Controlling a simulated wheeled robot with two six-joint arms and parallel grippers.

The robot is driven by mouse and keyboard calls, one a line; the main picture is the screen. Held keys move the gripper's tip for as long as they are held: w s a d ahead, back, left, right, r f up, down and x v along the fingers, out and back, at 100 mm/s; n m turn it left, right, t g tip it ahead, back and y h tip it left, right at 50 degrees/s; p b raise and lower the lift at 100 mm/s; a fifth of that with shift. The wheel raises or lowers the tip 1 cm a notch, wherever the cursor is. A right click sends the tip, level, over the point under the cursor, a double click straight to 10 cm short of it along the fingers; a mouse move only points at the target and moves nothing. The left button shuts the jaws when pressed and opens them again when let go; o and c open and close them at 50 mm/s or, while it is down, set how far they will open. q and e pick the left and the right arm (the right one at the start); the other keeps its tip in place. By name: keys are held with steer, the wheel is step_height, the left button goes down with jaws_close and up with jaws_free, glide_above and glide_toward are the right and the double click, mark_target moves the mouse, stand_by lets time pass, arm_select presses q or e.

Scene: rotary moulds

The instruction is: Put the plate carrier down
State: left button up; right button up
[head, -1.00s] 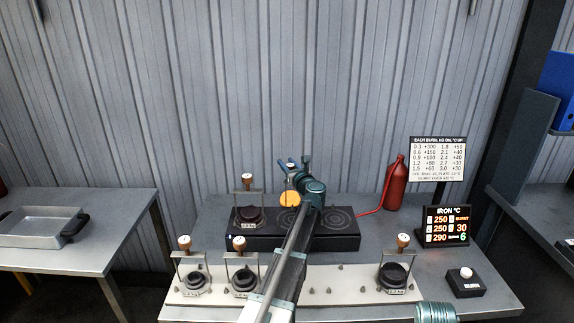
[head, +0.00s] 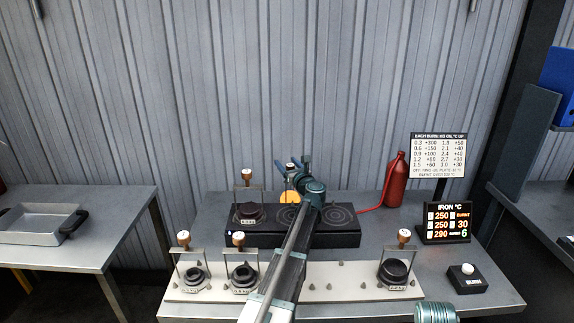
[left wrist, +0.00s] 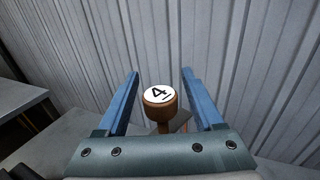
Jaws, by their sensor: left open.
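My left gripper (head: 290,164) is over the back of the hot plate unit (head: 340,240), with its arm reaching across from the front. In the left wrist view its blue fingers (left wrist: 160,74) are open on both sides of a brown knob (left wrist: 160,109) with a white top marked 4, with a gap at each side. This knob's white top shows small between the fingers in the head view (head: 290,166). A round orange piece (head: 291,197) shows just below it, partly covered. The rest of that carrier is hidden by my arm. My right gripper is out of view.
Another carrier (head: 247,176) stands on the unit's left burner. Carriers (head: 184,237), (head: 238,239) and (head: 404,236) stand on the pale front rack (head: 330,291). A red bottle (head: 397,180), temperature display (head: 447,224) and button box (head: 467,281) are at right.

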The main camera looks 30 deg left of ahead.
arm_select(q)
steer(key=v, duration=1.2)
steer(key=shift+r, duration=0.15)
